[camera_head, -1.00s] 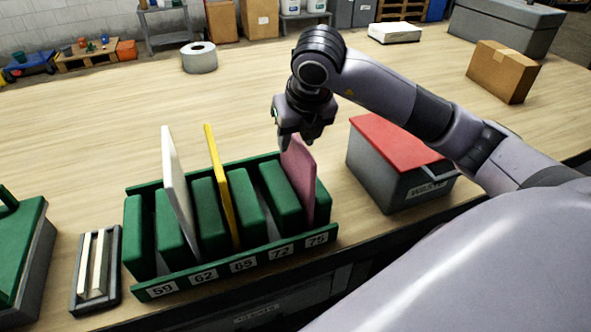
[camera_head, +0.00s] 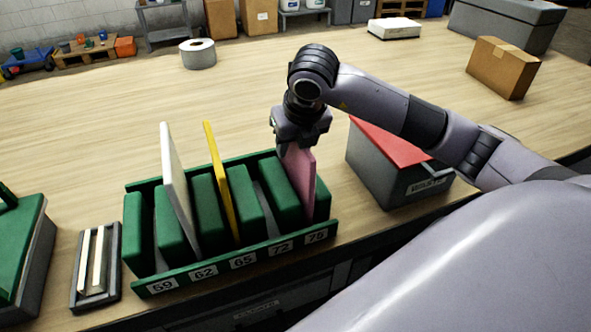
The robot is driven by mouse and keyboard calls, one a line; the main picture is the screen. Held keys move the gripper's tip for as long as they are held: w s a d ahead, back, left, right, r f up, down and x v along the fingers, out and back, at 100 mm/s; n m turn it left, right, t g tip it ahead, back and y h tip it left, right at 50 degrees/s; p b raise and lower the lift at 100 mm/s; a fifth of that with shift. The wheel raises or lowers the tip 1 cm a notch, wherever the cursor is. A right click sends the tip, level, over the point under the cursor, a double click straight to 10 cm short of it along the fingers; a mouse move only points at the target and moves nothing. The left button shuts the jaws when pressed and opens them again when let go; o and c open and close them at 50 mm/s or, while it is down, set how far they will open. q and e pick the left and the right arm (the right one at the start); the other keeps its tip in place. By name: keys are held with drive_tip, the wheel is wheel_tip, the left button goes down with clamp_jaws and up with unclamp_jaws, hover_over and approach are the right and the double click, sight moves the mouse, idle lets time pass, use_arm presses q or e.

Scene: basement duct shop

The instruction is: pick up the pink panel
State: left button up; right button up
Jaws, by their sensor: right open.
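The pink panel (camera_head: 301,177) stands upright, leaning slightly, in the rightmost slot of the green slotted rack (camera_head: 213,262), behind the label that seems to read 76 or 75. My right gripper (camera_head: 294,148) is right over the panel's top edge, pointing down, with its fingers at that edge. The jaws are open; the fingertips are partly hidden, so I cannot tell whether they touch the panel. My left gripper is not in view.
A white panel (camera_head: 175,185) and a yellow panel (camera_head: 219,175) stand in other rack slots. A grey waste bin with a red lid (camera_head: 383,145) stands close right of the rack. A small tray (camera_head: 113,270) lies left.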

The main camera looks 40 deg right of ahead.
drive_tip(key=shift+f, duration=0.1)
idle(0.3)
clamp_jaws()
